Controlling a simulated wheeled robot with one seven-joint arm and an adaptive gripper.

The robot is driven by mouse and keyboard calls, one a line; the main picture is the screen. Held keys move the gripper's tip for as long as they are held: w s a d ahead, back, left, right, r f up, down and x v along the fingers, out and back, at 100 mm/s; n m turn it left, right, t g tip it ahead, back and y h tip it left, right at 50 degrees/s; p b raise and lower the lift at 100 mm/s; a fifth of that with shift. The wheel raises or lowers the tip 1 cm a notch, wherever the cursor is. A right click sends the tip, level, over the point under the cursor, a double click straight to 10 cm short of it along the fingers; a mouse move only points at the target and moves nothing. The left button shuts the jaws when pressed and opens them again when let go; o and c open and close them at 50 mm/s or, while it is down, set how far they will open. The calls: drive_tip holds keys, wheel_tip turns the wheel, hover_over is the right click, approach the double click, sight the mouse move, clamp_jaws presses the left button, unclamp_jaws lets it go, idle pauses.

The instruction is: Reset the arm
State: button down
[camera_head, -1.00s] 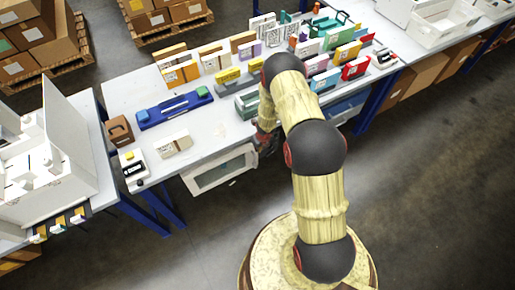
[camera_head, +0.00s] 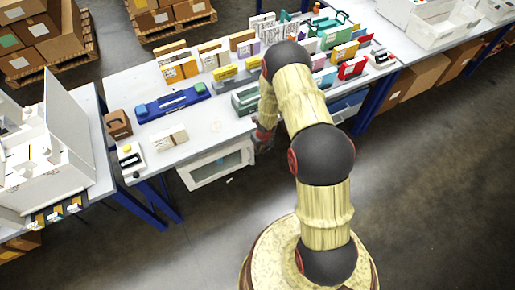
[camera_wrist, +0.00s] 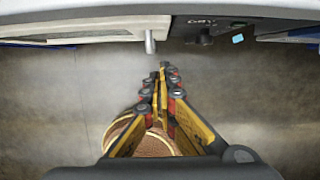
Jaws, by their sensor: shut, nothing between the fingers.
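In the head view my gripper (camera_head: 262,140) is mostly hidden by my arm, by the front edge of the table. It is beside the right end of the white drawer front below the tabletop. My arm is bent, reaching from my base up toward the table edge.
The table (camera_head: 205,122) holds a blue plotter-like device (camera_head: 172,104), a small carton (camera_head: 170,141) and several upright coloured boxes. Open floor (camera_head: 430,190) lies to the right.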

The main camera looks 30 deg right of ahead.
drive_tip(key=p+v, duration=0.1)
drive_tip(key=v, duration=0.3)
drive_tip(key=shift+r, duration=0.1)
